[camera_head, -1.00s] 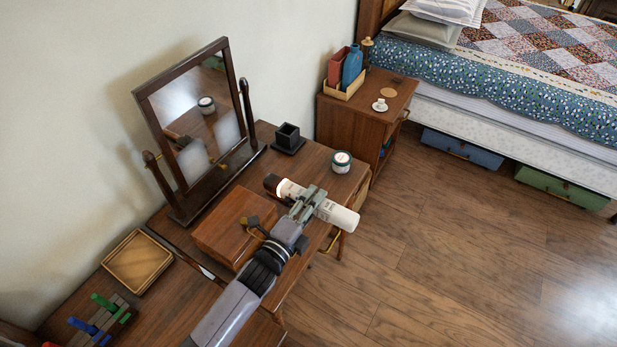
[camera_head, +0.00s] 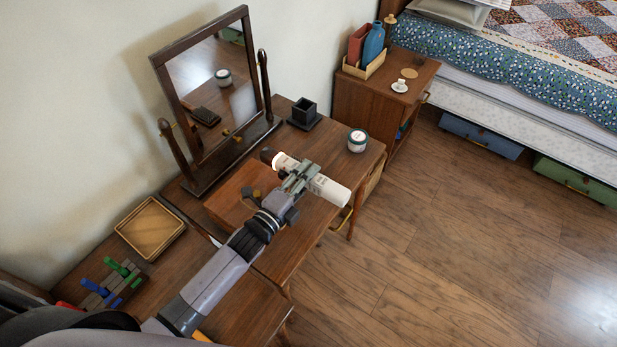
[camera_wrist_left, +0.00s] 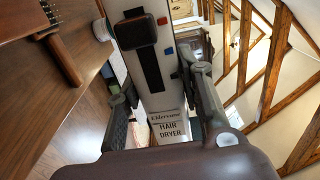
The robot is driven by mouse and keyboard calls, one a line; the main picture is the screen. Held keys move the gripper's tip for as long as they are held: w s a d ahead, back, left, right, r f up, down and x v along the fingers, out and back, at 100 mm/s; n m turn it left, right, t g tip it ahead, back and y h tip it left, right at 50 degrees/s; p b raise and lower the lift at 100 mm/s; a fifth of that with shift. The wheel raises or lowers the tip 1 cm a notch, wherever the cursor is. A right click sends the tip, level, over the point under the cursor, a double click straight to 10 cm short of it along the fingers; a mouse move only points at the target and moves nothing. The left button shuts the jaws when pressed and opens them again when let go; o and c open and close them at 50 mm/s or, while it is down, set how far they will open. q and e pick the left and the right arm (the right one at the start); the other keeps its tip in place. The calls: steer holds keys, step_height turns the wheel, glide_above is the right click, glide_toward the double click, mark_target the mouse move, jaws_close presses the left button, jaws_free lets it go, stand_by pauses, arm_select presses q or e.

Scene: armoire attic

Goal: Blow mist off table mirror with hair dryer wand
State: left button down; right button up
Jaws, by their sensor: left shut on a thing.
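The table mirror (camera_head: 222,75) stands in its dark wooden frame at the back of the dressing table (camera_head: 300,235). My left gripper (camera_head: 297,180) is shut around the white hair dryer wand (camera_head: 329,190), above the table in front of the mirror. The wand's dark end points left, toward the mirror side, and its white end points right. My right gripper is not in view.
A wooden box (camera_head: 232,200) lies under my left arm. A black square holder (camera_head: 304,112) and a white jar (camera_head: 357,141) stand on the table's far part. A tray (camera_head: 150,228) lies at left. A nightstand (camera_head: 375,98) stands beyond; floor at right is clear.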

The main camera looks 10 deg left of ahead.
arm_select(q)
steer(key=shift+w+r, duration=0.1)
steer(key=shift+w, duration=0.05)
steer(key=shift+b+x, duration=0.95)
steer(key=shift+x, duration=1.45)
steer(key=shift+p+v, duration=1)
steer(key=shift+v, duration=1.5)
steer(key=shift+p+v, duration=0.7)
steer(key=shift+v, duration=1.85)
steer(key=w+d+f+b, duration=0.2)
steer(key=w+f+b, duration=0.2)
steer(key=f+b, duration=0.2)
steer(key=shift+w+b, duration=0.35)
steer(key=shift+d, duration=0.1)
